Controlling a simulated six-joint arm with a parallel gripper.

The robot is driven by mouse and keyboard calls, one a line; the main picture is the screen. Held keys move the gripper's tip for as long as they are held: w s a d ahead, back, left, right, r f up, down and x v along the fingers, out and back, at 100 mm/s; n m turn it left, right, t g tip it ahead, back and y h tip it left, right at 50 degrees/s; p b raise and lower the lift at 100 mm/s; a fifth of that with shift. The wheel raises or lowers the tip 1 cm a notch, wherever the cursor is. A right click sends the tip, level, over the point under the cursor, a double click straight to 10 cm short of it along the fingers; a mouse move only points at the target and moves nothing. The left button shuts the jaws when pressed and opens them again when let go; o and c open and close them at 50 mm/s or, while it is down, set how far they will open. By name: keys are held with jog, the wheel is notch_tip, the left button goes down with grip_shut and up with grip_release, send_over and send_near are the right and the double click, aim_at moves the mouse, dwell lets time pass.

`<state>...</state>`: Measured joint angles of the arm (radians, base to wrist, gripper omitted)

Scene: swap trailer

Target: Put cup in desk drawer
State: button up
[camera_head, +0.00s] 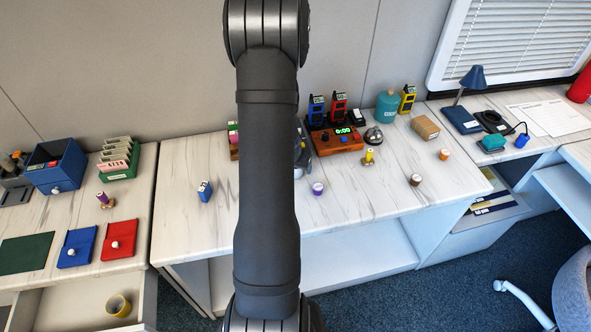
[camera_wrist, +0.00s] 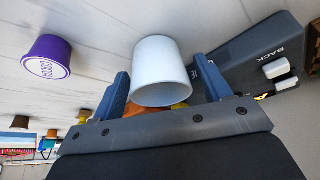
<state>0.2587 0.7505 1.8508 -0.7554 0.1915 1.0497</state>
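A plain white cup (camera_wrist: 162,72) stands between the two blue fingers of my gripper (camera_wrist: 161,80) in the wrist view. The fingers are spread on either side of it, with narrow gaps seeming to show at both sides. My gripper is open. In the head view my arm hides both the cup and my gripper. An open desk drawer (camera_head: 62,308) shows at the lower left under the left worktop. A yellow tape roll (camera_head: 118,305) lies inside it.
A purple cocoa pod (camera_wrist: 48,57) is left of the cup in the wrist view; a dark machine part marked BACK (camera_wrist: 255,60) is close on the right.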

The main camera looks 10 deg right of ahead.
jog(key=c, duration=0.9)
jog(key=shift+r, duration=0.2)
